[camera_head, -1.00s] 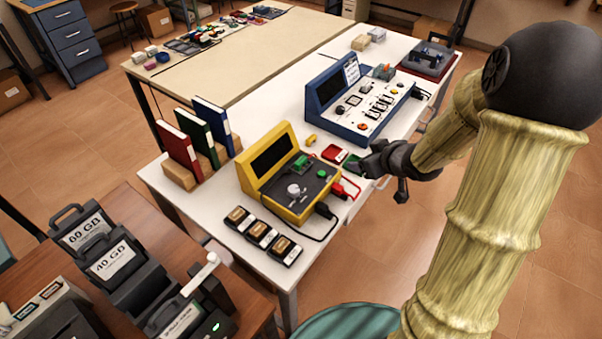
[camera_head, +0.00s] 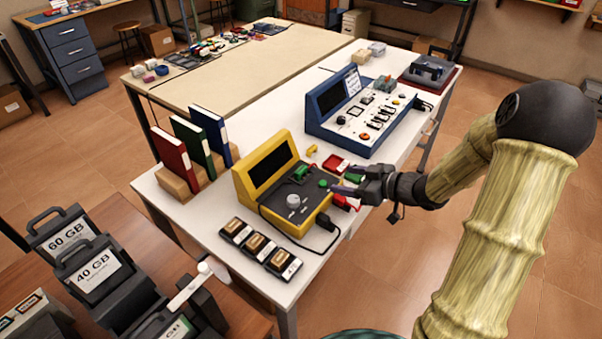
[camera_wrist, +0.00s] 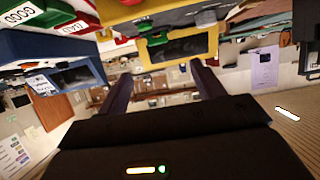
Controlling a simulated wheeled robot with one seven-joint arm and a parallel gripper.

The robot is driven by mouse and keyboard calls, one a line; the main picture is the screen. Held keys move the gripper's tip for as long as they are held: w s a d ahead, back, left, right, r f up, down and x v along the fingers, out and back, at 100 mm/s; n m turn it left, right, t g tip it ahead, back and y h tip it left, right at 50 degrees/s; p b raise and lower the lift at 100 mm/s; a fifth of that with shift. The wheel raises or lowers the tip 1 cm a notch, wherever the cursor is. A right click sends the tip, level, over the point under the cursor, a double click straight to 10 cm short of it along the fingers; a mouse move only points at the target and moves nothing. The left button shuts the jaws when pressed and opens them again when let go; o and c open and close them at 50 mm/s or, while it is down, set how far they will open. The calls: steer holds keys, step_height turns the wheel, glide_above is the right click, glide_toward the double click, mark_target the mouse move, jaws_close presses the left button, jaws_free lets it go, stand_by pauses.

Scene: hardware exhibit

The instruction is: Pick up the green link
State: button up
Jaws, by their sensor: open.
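The green link (camera_head: 303,171) looks like a small green bridge piece on the dark sloping panel of the yellow console (camera_head: 263,205). A round green button (camera_head: 323,183) sits to its right on the same panel. My gripper (camera_head: 340,184) is open and empty at the console's right side, fingers pointing left toward the panel, apart from the link. In the wrist view, the yellow console (camera_wrist: 182,50) appears tilted over beyond my spread fingers (camera_wrist: 162,82). A small green piece (camera_wrist: 157,39) shows there; I cannot tell whether it is the link or the button.
A red tray (camera_head: 337,162) and a partly hidden green tray (camera_head: 355,178) lie close behind my gripper. A blue console (camera_head: 350,120) stands farther back.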

glide_toward(303, 170)
steer(key=x, duration=0.4)
steer(key=shift+s+a+f+b, duration=0.1)
steer(key=shift+s+f+b, duration=0.15)
steer(key=shift+s+b, duration=0.1)
steer(key=shift+w, duration=0.1)
steer(key=shift+w+r+x, duration=0.1)
steer(key=shift+w+x, duration=0.05)
steer(key=shift+x, duration=1.15)
steer(key=shift+w+r+x, duration=0.1)
steer(key=shift+x, duration=1.25)
steer(key=c, duration=1.1)
step_height(303, 170, up, 10)
steer(key=shift+r+p, duration=0.1)
steer(key=shift+p, duration=0.8)
